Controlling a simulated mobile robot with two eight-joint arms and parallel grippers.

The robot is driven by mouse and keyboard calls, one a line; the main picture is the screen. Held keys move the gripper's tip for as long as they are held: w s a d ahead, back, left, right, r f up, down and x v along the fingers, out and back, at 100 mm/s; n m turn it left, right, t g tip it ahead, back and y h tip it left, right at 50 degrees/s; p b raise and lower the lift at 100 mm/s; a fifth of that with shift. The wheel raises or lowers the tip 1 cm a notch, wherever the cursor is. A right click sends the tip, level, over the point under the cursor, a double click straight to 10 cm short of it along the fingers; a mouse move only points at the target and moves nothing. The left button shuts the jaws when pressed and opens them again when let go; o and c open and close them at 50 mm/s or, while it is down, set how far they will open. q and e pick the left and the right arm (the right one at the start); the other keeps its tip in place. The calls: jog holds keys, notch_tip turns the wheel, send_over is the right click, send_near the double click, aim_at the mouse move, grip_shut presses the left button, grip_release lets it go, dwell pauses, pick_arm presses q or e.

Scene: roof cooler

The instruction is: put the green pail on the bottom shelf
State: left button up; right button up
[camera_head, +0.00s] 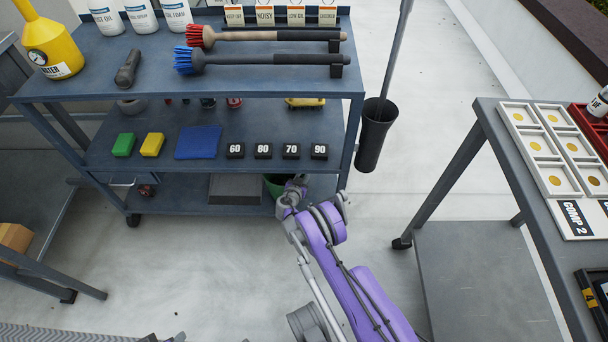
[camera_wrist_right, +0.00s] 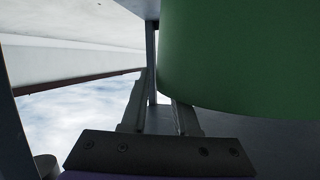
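The green pail (camera_head: 272,188) shows only in part, at the level of the cart's bottom shelf (camera_head: 170,201), near its right end. The shelf above and my right gripper cover much of it, and I cannot tell whether it rests on the shelf. My right gripper (camera_head: 294,186) is at the pail's right front side. In the right wrist view the pail (camera_wrist_right: 240,60) fills the upper right. The two fingers (camera_wrist_right: 155,105) stand apart; the right one overlaps the pail's edge, the left one is outside it. No pail wall shows clearly between them. My left gripper is out of view.
A grey box (camera_head: 235,189) sits left of the pail. The middle shelf above holds sponges, a blue cloth (camera_head: 198,142) and numbered black blocks (camera_head: 263,151). A dark holder (camera_head: 376,135) with a pole hangs at the cart's right. Another table (camera_head: 500,140) stands right; floor between is clear.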

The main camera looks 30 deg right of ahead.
jog(key=shift+o, duration=0.7)
jog(key=shift+s+a+r, duration=0.1)
jog(key=p+v, duration=0.2)
jog(key=v, duration=0.9)
jog(key=shift+s+a+p, duration=0.25)
jog(key=shift+p, duration=0.05)
jog(key=shift+r, duration=0.15)
dwell(0.3)
